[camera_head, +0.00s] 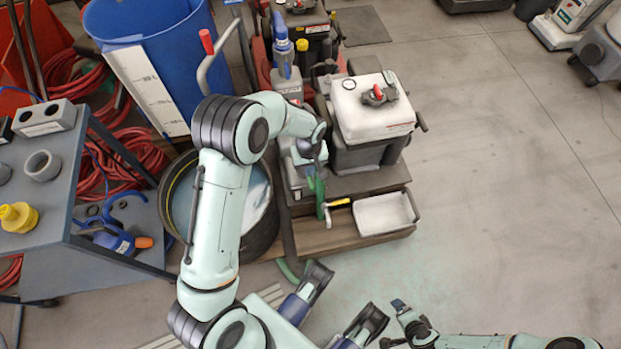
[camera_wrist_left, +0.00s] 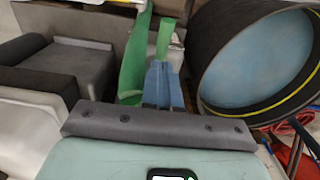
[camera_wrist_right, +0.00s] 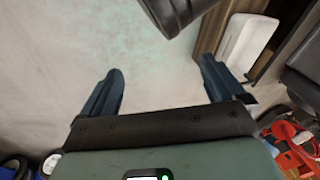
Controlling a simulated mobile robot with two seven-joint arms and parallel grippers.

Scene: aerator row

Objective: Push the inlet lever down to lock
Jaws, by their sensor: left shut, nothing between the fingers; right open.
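A green upright part (camera_head: 320,197), which may be the inlet lever, stands at the front of the machine on the low cart. My left gripper (camera_head: 317,168) is shut and empty right above and beside it. In the left wrist view the shut blue fingers (camera_wrist_left: 163,75) point at a narrow green piece (camera_wrist_left: 171,38), with a wider green strip (camera_wrist_left: 134,70) to its left. I cannot tell whether the fingers touch the green. My right gripper (camera_head: 396,324) is open and empty, low over the floor; its spread fingers show in the right wrist view (camera_wrist_right: 160,85).
A white-topped tank (camera_head: 370,108) stands on the cart behind the green part. A white tray (camera_head: 384,214) and a yellow handle (camera_head: 339,202) are beside it. A black round tub (camera_head: 262,222) stands left, near my left arm.

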